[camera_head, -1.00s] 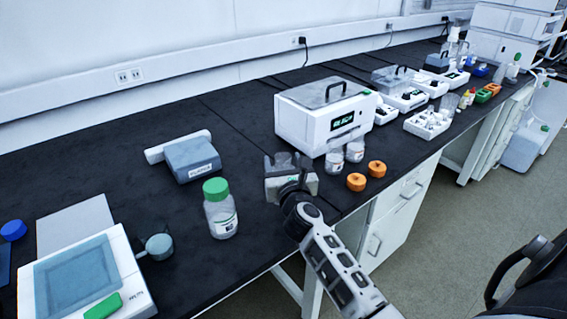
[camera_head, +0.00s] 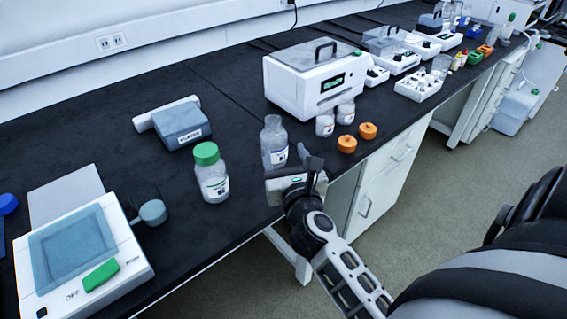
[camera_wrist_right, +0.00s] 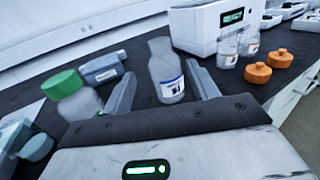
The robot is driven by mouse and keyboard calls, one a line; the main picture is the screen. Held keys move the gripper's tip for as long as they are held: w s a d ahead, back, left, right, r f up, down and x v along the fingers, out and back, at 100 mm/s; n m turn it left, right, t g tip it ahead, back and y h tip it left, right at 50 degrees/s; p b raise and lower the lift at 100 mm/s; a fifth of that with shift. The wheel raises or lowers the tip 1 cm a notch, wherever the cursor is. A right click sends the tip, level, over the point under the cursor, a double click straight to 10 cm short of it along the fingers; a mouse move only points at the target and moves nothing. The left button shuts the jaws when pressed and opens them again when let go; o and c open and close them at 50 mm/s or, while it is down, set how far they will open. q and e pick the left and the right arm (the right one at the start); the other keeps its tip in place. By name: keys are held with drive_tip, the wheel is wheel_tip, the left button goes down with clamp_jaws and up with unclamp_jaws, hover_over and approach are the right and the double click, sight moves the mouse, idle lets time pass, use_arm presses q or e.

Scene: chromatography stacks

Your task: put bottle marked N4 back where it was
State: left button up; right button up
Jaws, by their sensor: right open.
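A clear, uncapped bottle (camera_head: 274,143) with a white and blue label stands upright on the black bench. It also shows in the right wrist view (camera_wrist_right: 168,76). I cannot read the label well enough to tell whether it is N4. My right gripper (camera_head: 298,170) is just in front of this bottle, near the bench's front edge. In the right wrist view its two fingers (camera_wrist_right: 163,92) are spread, with the bottle beyond and between them; they hold nothing. A green-capped bottle (camera_head: 211,174) stands to the left. My left gripper is not in view.
Two small clear bottles (camera_head: 325,124) (camera_head: 346,112) and two orange caps (camera_head: 347,144) (camera_head: 368,130) are right of the bottle, by a white machine (camera_head: 312,85). A balance (camera_head: 80,250) and grey device (camera_head: 181,126) are left. Bench behind the bottle is clear.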

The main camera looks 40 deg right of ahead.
drive_tip(key=s+a+f+n+t+y, duration=0.1)
drive_tip(key=s+a+n+y, duration=0.35)
drive_tip(key=n, duration=0.75)
drive_tip(key=s+a+f+n+y, duration=0.15)
drive_tip(key=a+n+y, duration=0.35)
drive_tip(key=a+n, duration=0.5)
drive_tip(key=s+f+n+g, duration=0.3)
drive_tip(key=f+n, duration=0.3)
drive_tip(key=n, duration=0.4)
drive_tip(key=s+a+f+n+g, duration=0.1)
drive_tip(key=s+f+n+g, duration=0.2)
drive_tip(key=s+f+n, duration=0.3)
drive_tip(key=n, duration=0.4)
drive_tip(key=shift+a+n+g, duration=0.25)
drive_tip(key=shift+n+g, duration=0.15)
